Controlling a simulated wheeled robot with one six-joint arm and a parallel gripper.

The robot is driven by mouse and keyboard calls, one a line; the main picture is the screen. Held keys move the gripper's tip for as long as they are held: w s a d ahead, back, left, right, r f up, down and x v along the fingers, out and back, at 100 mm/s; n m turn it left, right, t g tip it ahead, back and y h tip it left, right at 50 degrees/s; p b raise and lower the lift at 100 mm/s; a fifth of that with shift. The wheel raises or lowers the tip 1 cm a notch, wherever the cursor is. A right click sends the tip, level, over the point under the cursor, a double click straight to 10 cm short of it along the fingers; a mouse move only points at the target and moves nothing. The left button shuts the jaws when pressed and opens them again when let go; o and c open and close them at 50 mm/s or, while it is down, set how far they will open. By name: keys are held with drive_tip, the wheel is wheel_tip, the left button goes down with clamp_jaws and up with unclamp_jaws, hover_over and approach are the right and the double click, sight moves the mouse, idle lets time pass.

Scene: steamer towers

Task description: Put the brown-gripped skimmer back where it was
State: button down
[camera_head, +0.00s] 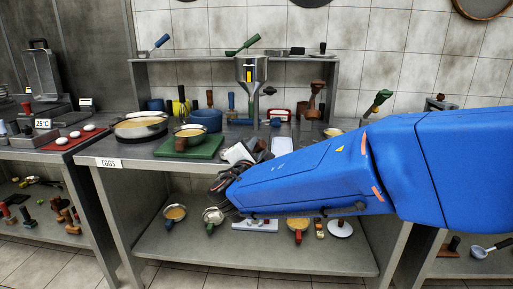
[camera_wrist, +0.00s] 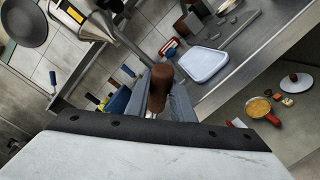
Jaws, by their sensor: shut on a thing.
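My gripper (camera_wrist: 165,104) is shut on a brown grip (camera_wrist: 160,82), which stands between the two grey fingers in the wrist view. The grip appears to belong to the brown-gripped skimmer; its head is hidden, so I cannot confirm its shape. In the head view my dark gripper (camera_head: 226,178) is at the front edge of the steel table (camera_head: 115,152), above the lower shelf. What it holds cannot be made out there.
A pan (camera_head: 140,127), a green board (camera_head: 190,149) with a pot, a blue pot (camera_head: 206,119) and a metal funnel (camera_head: 251,75) crowd the table. The raised shelf (camera_head: 205,58) bears several utensils. The lower shelf (camera_head: 250,258) holds ladles, with bare room in front.

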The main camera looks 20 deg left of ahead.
drive_tip(key=shift+f, duration=0.1)
drive_tip(key=c, duration=1.5)
unclamp_jaws()
drive_tip(key=shift+o, duration=0.2)
drive_tip(key=s+d, duration=0.2)
drive_tip(key=s, duration=1.5)
drive_tip(key=shift+d, duration=0.3)
drive_tip(key=shift+s, duration=0.1)
